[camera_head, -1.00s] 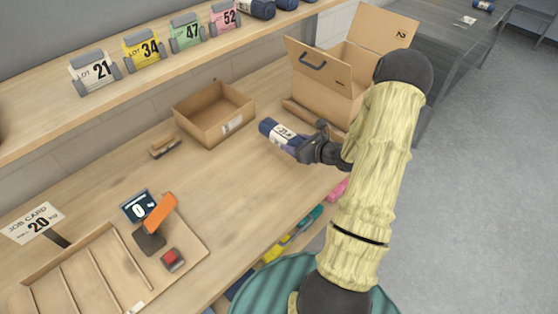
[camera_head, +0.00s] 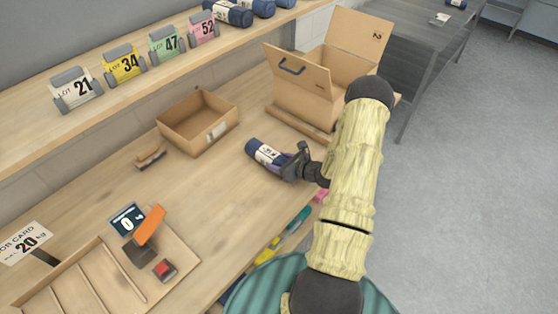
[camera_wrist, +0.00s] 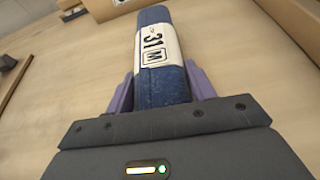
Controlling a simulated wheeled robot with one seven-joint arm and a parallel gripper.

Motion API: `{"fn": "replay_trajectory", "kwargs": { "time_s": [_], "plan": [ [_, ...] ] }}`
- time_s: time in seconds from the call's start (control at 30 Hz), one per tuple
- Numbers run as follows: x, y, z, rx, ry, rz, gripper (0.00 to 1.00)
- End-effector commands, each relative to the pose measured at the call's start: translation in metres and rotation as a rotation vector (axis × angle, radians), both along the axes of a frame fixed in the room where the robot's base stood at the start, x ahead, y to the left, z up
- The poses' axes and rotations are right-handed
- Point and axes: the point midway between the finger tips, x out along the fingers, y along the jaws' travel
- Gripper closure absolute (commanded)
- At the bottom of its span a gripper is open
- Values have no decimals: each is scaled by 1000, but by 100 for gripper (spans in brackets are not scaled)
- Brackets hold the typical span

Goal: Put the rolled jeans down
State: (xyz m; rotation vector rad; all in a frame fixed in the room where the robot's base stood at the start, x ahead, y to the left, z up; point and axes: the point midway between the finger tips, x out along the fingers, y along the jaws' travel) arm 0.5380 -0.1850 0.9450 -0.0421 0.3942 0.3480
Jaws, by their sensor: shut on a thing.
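The rolled jeans (camera_head: 264,154) are a dark blue roll with a white paper band. In the wrist view the band on the rolled jeans (camera_wrist: 157,50) reads 31 M. My gripper (camera_head: 292,170) is shut on the near end of the roll, with a purple finger on each side of it in the wrist view (camera_wrist: 160,88). The roll lies roughly level, low over the wooden bench (camera_head: 205,195). I cannot tell whether it touches the bench top. The far end of the roll points toward the shallow open box.
A shallow open cardboard box (camera_head: 180,134) and a tall open carton (camera_head: 305,99) stand behind the roll. A brush (camera_head: 150,157) lies at left. A scale display (camera_head: 127,219) and slotted tray stand front left. Bench around the roll is clear.

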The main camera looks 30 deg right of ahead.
Motion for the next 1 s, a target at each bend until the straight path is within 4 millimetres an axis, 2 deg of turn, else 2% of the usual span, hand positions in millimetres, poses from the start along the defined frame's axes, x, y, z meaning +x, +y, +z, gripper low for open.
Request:
{"fn": "replay_trajectory", "kwargs": {
  "time_s": [0.37, 0.4, 0.5, 0.9, 1.0],
  "plan": [
    [0, 0, -4, 0, -3, 0, 84],
    [0, 0, -5, 0, -1, 0, 44],
    [0, 0, -4, 0, -1, 0, 24],
    [0, 0, -1, 0, -1, 0, 24],
    [-10, -5, 1, 0, -1, -3, 24]
  ]
}}
